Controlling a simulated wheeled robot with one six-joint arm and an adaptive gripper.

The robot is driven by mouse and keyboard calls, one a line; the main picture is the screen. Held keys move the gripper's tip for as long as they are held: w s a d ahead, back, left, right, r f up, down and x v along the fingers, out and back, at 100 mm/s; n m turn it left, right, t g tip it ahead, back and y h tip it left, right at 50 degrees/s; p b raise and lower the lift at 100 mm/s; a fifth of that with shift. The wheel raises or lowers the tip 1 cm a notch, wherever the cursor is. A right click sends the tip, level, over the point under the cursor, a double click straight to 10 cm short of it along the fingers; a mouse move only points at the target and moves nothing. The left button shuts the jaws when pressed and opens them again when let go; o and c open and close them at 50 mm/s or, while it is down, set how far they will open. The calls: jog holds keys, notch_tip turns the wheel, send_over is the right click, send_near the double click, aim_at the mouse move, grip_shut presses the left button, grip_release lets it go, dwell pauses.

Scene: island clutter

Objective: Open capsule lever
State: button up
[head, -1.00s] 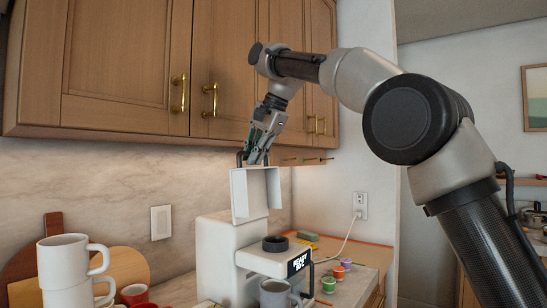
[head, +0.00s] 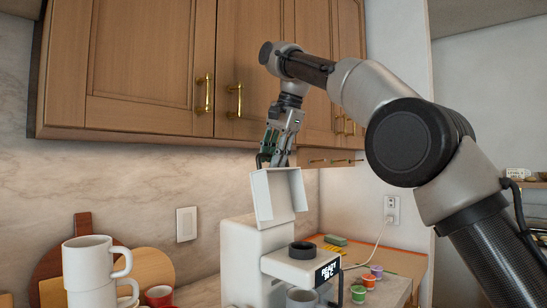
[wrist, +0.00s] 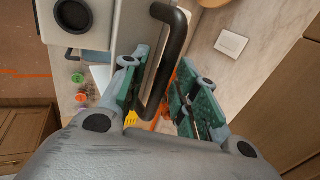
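The white coffee machine (head: 255,250) stands on the counter with its white capsule lid (head: 278,193) raised steeply above the body. A black ring-shaped holder (head: 302,250) sits on its front part, beside the lit display (head: 328,270). In the wrist view the black lever handle (wrist: 168,60) runs between the green-padded fingers of my gripper (wrist: 164,85). The fingers are apart, with a visible gap on the handle's right side; contact on the left is unclear. In the head view my gripper (head: 269,158) is at the top of the raised lid, partly hiding the handle.
A grey mug (head: 301,298) is at the machine's front. Several coloured capsules (head: 368,281) and a green item (head: 336,240) lie to its right. Stacked white mugs (head: 88,265), a red cup (head: 158,296) and wooden boards (head: 150,268) are at left. Wooden cabinets (head: 160,60) hang close above.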

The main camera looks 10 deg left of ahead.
jog(key=shift+v, duration=1.1)
jog(key=shift+d+r, duration=0.1)
jog(key=shift+r, duration=0.2)
jog(key=shift+s+d+r, duration=0.1)
jog(key=shift+s+d, duration=0.1)
jog(key=s+d, duration=0.7)
jog(key=d, duration=0.2)
jog(key=shift+d, duration=0.2)
jog(key=shift+w, duration=0.1)
